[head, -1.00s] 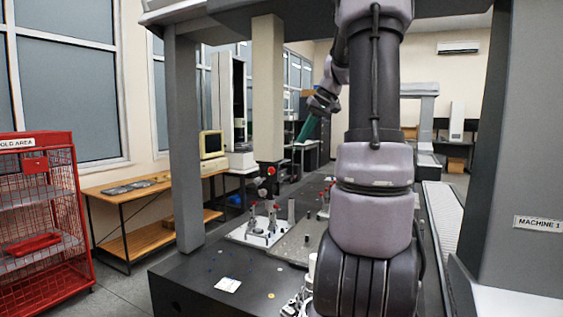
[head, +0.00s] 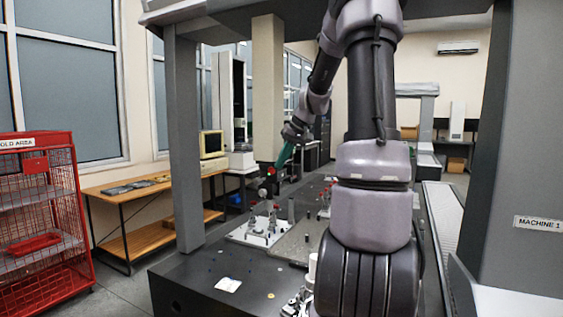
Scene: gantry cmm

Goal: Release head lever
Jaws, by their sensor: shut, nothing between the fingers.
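The pale vertical column (head: 268,85) of the measuring machine hangs over the dark table. At its lower end is a small probe head (head: 267,184) with a red part (head: 271,172) that looks like the head lever. My gripper (head: 280,165) has teal fingers and points down and left, close to the right side of the column's lower end, near the red part. It looks shut and empty. I cannot tell whether it touches the lever. The lever's exact position is too small to read.
Below the head, a light plate (head: 245,234) carries several upright posts with red tips. A grey gantry leg (head: 185,140) stands left, and a red cage rack (head: 40,225) stands farther left.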

